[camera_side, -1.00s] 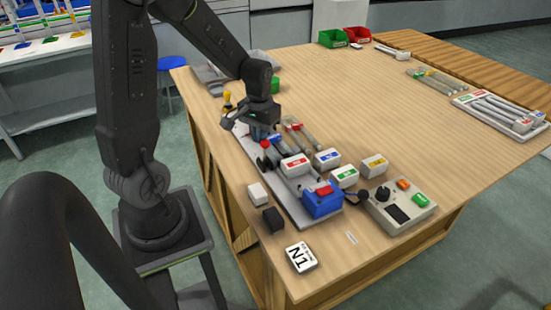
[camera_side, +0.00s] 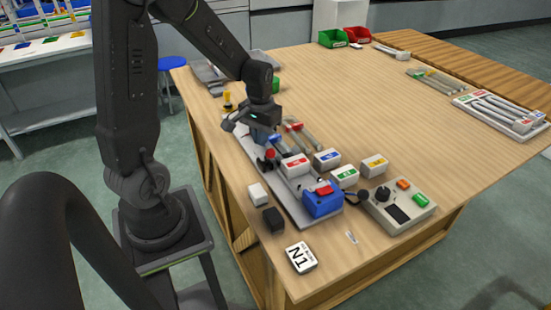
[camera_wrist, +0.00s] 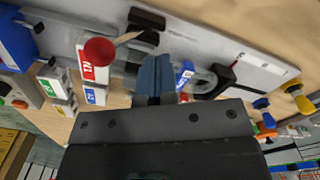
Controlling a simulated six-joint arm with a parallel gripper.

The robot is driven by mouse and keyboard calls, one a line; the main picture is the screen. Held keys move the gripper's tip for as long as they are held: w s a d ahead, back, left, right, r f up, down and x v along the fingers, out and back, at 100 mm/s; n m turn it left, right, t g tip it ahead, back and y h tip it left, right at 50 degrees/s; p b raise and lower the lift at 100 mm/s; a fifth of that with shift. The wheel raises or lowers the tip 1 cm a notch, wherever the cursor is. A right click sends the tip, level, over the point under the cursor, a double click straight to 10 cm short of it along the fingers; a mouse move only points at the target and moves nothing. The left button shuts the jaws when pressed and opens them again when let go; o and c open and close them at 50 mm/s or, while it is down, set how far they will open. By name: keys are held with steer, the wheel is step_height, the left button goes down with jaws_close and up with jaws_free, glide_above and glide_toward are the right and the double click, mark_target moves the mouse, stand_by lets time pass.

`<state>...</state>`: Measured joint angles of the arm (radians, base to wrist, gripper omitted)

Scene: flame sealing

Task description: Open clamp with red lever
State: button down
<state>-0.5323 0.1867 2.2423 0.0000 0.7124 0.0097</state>
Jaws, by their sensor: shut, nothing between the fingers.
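The clamp's red ball knob (camera_side: 270,154) sits low over the grey base plate (camera_side: 293,207), left of the white block with a red label. In the wrist view the red knob (camera_wrist: 98,51) is left of my fingers, with a pale rod running from it toward a black clamp part (camera_wrist: 146,20). My gripper (camera_side: 262,136) is over the far part of the plate, beyond the knob and apart from it. In the wrist view its blue fingers (camera_wrist: 154,72) are together and empty. They hide part of the fixture behind them.
A blue box with a red top (camera_side: 322,201) stands at the plate's near end. Labelled blocks, including a red one (camera_side: 295,165), stand along the plate. A control box (camera_side: 398,208) is at the right. The table's middle is clear.

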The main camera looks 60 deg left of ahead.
steer(key=shift+a, duration=0.3)
step_height(320, 180, up, 8)
stand_by(0.7)
steer(key=s+d+r+m+t, duration=0.2)
steer(key=s+d+r+m, duration=0.1)
steer(key=d, duration=0.5)
steer(key=s+d+r+m+t, duration=0.3)
steer(key=s+d, duration=0.3)
steer(key=d, duration=0.3)
steer(key=shift+s+d+r+t, duration=0.2)
steer(key=shift+r+t, duration=0.1)
steer(key=shift+r, duration=0.6)
